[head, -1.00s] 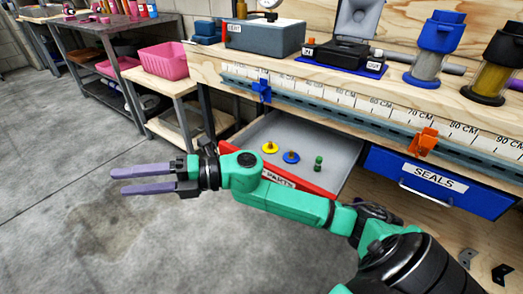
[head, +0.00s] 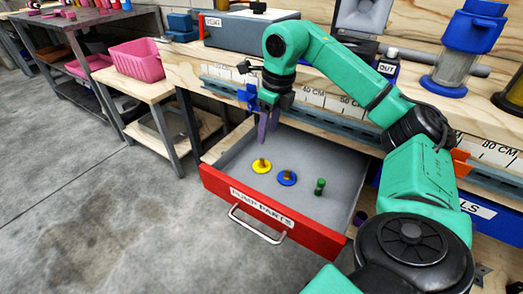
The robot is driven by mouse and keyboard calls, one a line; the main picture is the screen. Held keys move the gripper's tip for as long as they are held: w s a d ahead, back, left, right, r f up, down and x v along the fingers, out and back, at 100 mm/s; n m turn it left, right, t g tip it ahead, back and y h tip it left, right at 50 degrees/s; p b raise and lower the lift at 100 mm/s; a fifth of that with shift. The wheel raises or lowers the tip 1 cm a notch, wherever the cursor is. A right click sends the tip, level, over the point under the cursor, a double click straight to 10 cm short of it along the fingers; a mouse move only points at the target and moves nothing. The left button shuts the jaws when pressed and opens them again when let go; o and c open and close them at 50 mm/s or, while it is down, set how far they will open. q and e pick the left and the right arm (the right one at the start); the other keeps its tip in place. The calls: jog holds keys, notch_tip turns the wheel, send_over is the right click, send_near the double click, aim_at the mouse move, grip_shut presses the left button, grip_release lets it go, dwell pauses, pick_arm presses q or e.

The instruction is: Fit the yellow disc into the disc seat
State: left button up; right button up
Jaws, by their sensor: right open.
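The yellow disc (head: 261,167) with a brownish knob on top lies in the open drawer (head: 335,215) labelled PUMP PARTS, near its left side. My right gripper (head: 264,134) points down at the back left of the drawer, behind and above the disc. Its purple fingers are open, apart from the disc, and seem empty. I cannot pick out the disc seat for certain. The black device on the bench is mostly hidden behind my right arm, with its raised grey-lined lid (head: 364,14) showing. My left gripper is not in view.
A blue disc (head: 287,178) and a green peg-like part (head: 320,186) share the drawer. Above it run the bench edge, a scale rail and a blue clamp (head: 247,97). A grey box (head: 250,27) and a blue-topped filter (head: 468,45) stand on the bench. The floor at left is clear.

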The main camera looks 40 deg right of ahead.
jog(key=b, duration=0.2)
send_over(262, 160)
jog(key=s, duration=0.1)
notch_tip(262, 160, down, 6)
jog(key=shift+d+f, duration=0.1)
jog(key=shift+d, duration=0.05)
jog(key=shift+f, duration=0.3)
jog(key=f+b, duration=0.2)
jog(key=f, duration=0.1)
jog(key=w+f+b, duration=0.1)
jog(key=f, duration=0.1)
jog(key=shift+f, duration=0.15)
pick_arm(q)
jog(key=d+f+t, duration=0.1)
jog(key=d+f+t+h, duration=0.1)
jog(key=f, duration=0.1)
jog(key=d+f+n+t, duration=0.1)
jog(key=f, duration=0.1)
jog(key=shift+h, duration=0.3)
pick_arm(e)
grip_shut()
